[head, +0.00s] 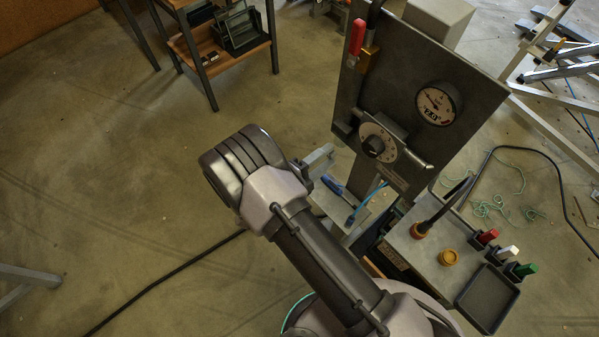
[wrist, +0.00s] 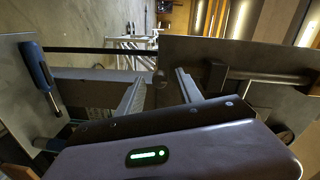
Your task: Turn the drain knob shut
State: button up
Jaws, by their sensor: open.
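A grey upright panel (head: 410,90) stands right of centre in the head view. On its lower left part is a black round knob (head: 373,146) on a pale dial plate with markings. I cannot read a drain label. My gripper (head: 322,160) is to the left of the knob, apart from it. In the wrist view my gripper (wrist: 160,84) has its two fingers apart with nothing between them. The knob is not clearly visible there. A grey plate (wrist: 235,60) with a dark bar fills the right side.
The panel also carries a red-handled lever (head: 357,37), a round gauge (head: 437,103) and a metal bar handle (head: 410,155). Blue-handled tools (head: 352,213) lie below. A grey box (head: 425,250) with coloured items stands lower right.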

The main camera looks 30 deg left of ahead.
jog(key=f+p+v, duration=0.1)
jog(key=p+v, duration=0.1)
jog(key=v, duration=1.5)
jog(key=shift+s+r, duration=0.2)
jog(key=shift+r, duration=0.3)
jog(key=w+d+r+m+g+h+b, duration=0.1)
jog(key=w+d+r+m+g+h, duration=0.1)
jog(key=w+d+r+m+g, duration=0.5)
jog(key=w+d+r+m+g+h+b, duration=0.1)
jog(key=d+r+m+g+h, duration=0.3)
jog(key=m, duration=0.6)
jog(key=s+d+r+n+y+b, duration=0.1)
jog(key=d+r+n+y, duration=0.4)
jog(key=n, duration=0.5)
jog(key=s+d+r+n+y+b, duration=0.1)
jog(key=s+d+r+n+y, duration=0.3)
jog(key=n, duration=0.7)
jog(key=s+d+r+n+y+b, duration=0.1)
jog(key=s+d+r+n+y, duration=0.2)
jog(key=d+n, duration=0.7)
notch_tip(320, 180, up, 4)
jog(key=n+y, duration=0.1)
jog(key=y, duration=0.1)
jog(key=shift+t+y+b, duration=0.3)
jog(key=shift+t+y, duration=0.1)
